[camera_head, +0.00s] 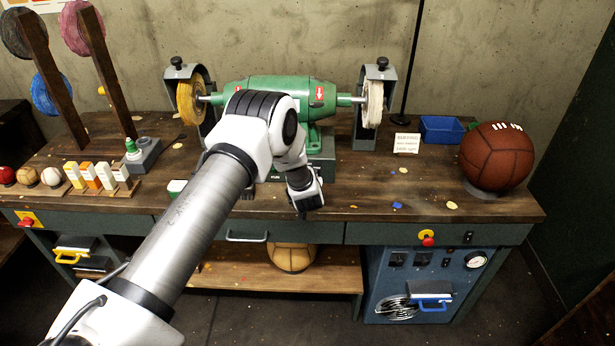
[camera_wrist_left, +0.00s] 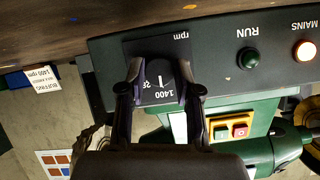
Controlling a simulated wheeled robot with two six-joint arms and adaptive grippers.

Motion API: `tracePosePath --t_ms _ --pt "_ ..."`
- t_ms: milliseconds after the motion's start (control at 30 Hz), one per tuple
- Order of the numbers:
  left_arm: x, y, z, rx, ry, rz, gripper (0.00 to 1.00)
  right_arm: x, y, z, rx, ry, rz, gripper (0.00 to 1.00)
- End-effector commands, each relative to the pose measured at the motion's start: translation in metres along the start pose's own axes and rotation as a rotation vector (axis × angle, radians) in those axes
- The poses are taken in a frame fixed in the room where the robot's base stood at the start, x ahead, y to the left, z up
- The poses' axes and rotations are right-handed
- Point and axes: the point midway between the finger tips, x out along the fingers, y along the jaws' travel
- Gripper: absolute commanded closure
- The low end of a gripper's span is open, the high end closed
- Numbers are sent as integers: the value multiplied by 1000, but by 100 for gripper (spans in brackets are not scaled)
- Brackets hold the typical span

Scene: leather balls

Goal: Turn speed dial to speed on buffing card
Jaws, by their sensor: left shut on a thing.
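The speed dial (camera_wrist_left: 160,74) sits on a dark plate marked "rpm" on the control panel, upside down in the left wrist view. A white pointer line shows on it, near the printed "1400" and a partly covered "28". My left gripper (camera_wrist_left: 160,93) is shut on the dial, one finger on each side. In the head view my left gripper (camera_head: 305,198) is at the machine's front right, and my arm hides the dial. The buffing card (camera_wrist_left: 42,79) reads "BUFFING 1400 rpm"; it also stands right of the machine in the head view (camera_head: 406,143). My right gripper is not in view.
The green buffing machine (camera_head: 315,97) has a yellow wheel (camera_head: 190,103) and a white wheel (camera_head: 374,104). A brown ball (camera_head: 497,157) and a blue tray (camera_head: 442,129) lie right.

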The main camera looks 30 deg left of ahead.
Motion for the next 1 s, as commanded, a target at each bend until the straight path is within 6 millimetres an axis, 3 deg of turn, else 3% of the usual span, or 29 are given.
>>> tracePosePath --t_ms 267,300,333,733,867,1000 --pt "0 0 -1 -1 3 0 100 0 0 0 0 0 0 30" --pt "0 0 -1 -1 3 0 53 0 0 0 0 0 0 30" --pt "0 0 -1 -1 3 0 42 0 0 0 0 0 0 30" --pt "-8 0 0 -1 0 1 42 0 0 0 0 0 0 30" --pt "-32 1 -1 1 0 2 42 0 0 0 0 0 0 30" --pt "-70 1 -1 1 0 3 42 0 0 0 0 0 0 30"
